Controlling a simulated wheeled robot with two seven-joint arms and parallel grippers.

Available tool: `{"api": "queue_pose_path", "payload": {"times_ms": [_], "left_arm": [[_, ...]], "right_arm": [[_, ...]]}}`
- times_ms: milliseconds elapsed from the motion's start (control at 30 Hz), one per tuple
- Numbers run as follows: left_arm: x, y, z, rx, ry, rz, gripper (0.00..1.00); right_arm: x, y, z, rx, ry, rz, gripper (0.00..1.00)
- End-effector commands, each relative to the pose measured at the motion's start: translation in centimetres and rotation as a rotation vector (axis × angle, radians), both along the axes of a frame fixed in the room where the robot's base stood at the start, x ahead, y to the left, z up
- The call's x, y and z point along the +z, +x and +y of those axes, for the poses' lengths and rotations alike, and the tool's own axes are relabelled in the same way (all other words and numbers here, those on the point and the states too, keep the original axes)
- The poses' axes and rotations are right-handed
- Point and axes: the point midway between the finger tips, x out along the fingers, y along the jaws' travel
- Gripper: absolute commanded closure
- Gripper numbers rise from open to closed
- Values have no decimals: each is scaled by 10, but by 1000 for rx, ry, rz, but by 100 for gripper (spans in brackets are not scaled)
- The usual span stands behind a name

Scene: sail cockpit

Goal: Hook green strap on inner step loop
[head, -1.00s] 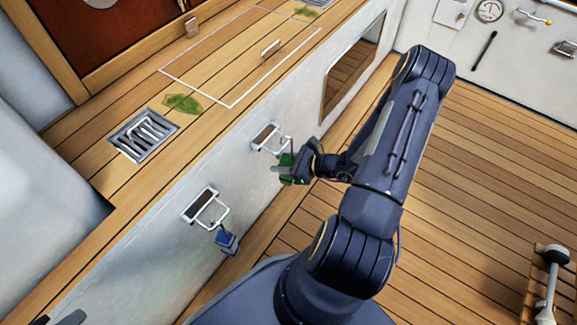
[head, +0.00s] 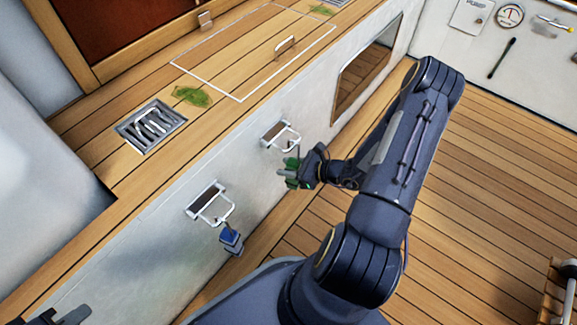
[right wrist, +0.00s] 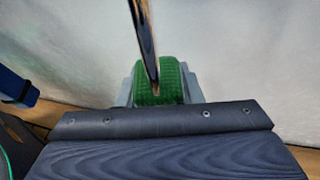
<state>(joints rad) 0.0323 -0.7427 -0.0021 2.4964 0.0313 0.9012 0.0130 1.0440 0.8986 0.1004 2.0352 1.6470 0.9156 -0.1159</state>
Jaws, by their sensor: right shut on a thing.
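My right gripper (head: 289,174) is shut on the green strap (head: 292,163), just below the farther white step loop (head: 285,138) on the cockpit wall. In the right wrist view the green strap (right wrist: 158,84) sits between the fingers, and a thin metal hook (right wrist: 143,40) rises from it. The hook's upper end is out of that view, so I cannot tell whether it touches the loop. The nearer step loop (head: 213,207) has a blue strap (head: 231,238) hanging below it.
The white wall carries the loops and a dark window (head: 367,68). Above it is a wooden bench with a metal grate (head: 150,125) and a small handle (head: 285,44). The planked floor (head: 470,180) to the right is largely open. The blue strap (right wrist: 18,88) shows left in the wrist view.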

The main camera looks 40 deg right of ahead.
Motion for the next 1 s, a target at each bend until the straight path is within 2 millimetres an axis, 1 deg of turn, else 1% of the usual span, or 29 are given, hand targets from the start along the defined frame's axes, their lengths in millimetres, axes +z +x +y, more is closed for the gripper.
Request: {"api": "queue_pose_path", "payload": {"times_ms": [33, 67, 200, 233, 467, 567, 667, 800, 1000], "left_arm": [[0, 0, 0, 0, 0, 0, 83], [0, 0, 0, 0, 0, 0, 83], [0, 0, 0, 0, 0, 0, 83], [0, 0, 0, 0, 0, 0, 83], [0, 0, 0, 0, 0, 0, 83], [3, 0, 0, 0, 0, 0, 83], [10, 0, 0, 0, 0, 0, 83], [21, 0, 0, 0, 0, 0, 83], [30, 0, 0, 0, 0, 0, 83]], "right_arm": [[1, 0, 0, 0, 0, -1, 99], [1, 0, 0, 0, 0, -1, 64], [0, 0, 0, 0, 0, -1, 45], [0, 0, 0, 0, 1, -1, 42], [0, 0, 0, 0, -1, 1, 42], [3, -3, -2, -1, -1, 1, 42], [9, -13, -9, -3, -3, 2, 42], [19, -33, -21, -4, -2, 2, 42], [29, -56, -33, -1, -2, 0, 42]]}}
